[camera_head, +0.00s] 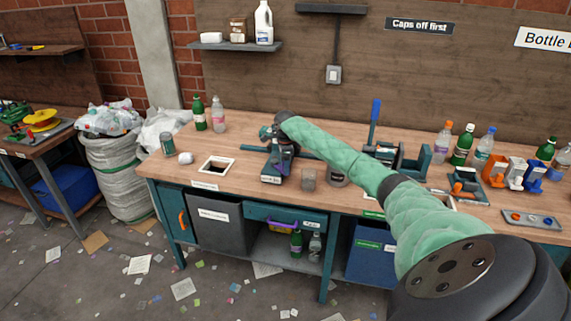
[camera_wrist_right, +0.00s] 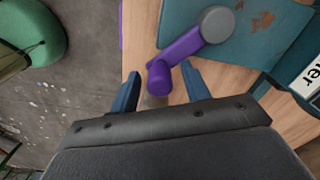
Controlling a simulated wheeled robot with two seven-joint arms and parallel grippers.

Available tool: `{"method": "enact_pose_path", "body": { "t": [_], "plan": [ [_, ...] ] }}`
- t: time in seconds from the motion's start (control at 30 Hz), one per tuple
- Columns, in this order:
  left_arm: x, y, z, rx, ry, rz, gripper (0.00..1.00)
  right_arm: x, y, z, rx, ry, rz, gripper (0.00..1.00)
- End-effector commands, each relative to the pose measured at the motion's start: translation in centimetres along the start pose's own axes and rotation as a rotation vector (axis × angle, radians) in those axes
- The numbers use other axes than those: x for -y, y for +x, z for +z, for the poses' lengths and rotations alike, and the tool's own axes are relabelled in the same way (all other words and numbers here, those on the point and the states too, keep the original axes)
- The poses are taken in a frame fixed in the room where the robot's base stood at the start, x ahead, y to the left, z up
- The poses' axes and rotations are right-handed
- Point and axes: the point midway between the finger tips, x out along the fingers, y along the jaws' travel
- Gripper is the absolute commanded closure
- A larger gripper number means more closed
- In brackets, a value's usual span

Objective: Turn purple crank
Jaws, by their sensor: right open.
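The purple crank (camera_wrist_right: 190,45) shows in the right wrist view. Its arm runs from a grey round hub (camera_wrist_right: 218,25) on a teal housing (camera_wrist_right: 270,35) down to a purple knob at its end. My right gripper (camera_wrist_right: 160,72) is open, with one blue finger on each side of the knob in the picture and gaps visible between. I cannot tell how deep the knob sits between the fingers. In the head view my right gripper (camera_head: 268,132) is at the teal machine (camera_head: 273,166) on the bench; the crank is hidden there. My left gripper is not in view.
Paper scraps litter the floor.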

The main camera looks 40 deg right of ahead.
Motion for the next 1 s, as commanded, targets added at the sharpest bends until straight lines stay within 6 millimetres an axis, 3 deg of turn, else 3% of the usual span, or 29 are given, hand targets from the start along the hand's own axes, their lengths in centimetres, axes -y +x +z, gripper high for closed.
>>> {"method": "enact_pose_path", "body": {
  "t": [0.33,0.57,0.6,0.83,1.0],
  "plan": [
    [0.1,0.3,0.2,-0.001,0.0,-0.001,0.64,0.0,0.5,0.0,0.0,0.0,0.0,0.53],
    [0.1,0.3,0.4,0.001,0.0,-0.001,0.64,0.0,0.4,0.0,0.0,0.0,0.0,0.98],
    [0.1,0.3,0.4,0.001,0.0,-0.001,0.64,0.0,0.4,0.0,0.0,0.0,0.0,1.0],
    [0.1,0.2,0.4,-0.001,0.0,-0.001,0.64,0.0,0.4,-0.4,-0.001,-0.005,0.0,1.0],
    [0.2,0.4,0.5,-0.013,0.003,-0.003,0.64,-0.1,0.3,-2.1,-0.002,-0.037,0.001,1.0]
  ]
}}
